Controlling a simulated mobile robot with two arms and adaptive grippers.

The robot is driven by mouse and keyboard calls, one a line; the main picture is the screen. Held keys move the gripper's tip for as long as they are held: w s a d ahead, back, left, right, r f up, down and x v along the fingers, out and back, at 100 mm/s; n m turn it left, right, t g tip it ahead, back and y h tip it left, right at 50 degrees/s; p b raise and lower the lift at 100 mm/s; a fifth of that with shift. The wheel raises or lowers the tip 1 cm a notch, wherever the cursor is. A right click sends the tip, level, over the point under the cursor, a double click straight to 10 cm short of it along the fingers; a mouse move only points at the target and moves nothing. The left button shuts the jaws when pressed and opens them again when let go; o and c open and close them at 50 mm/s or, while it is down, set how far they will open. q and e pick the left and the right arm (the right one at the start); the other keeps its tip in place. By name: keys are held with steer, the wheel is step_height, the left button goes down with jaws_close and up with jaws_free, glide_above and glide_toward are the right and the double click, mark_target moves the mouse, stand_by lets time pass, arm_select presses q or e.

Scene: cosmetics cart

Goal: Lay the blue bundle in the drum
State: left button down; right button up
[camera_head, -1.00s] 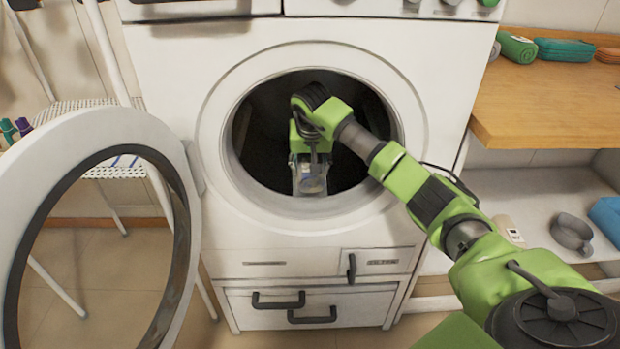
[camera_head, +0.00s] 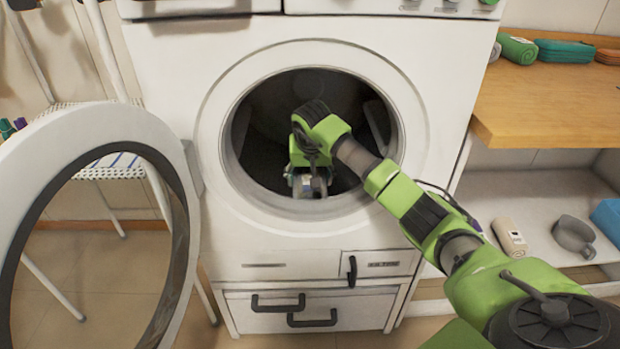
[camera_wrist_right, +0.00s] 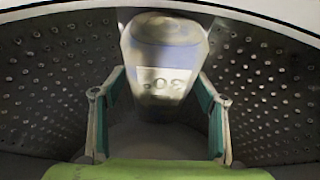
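The drum (camera_head: 268,112) is the dark round opening of the white washing machine, and its door is open. My right gripper (camera_head: 308,190) is inside the opening, low and near its front. In the right wrist view my gripper (camera_wrist_right: 162,85) has its two fingers spread. My left gripper is not in view.
The round open door (camera_head: 100,130) stands at the left, before a white rack. A wooden counter (camera_head: 560,110) at the right holds a green roll (camera_head: 517,49) and a teal case (camera_head: 564,51). A lower shelf (camera_head: 530,215) holds a grey cup (camera_head: 574,236) and a blue item (camera_head: 608,217).

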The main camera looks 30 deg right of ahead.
mark_target(310, 173)
steer(key=shift+r, duration=0.2)
steer(key=shift+p+v, duration=0.4)
steer(key=shift+v, duration=0.75)
steer(key=p+v, duration=0.1)
steer(key=v, duration=0.3)
steer(key=shift+s+a+r, duration=0.1)
steer(key=shift+s+r, duration=0.15)
steer(key=shift+r, duration=0.3)
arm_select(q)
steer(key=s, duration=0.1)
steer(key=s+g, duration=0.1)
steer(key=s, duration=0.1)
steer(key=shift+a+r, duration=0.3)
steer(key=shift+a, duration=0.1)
arm_select(e)
steer(key=shift+f, duration=0.1)
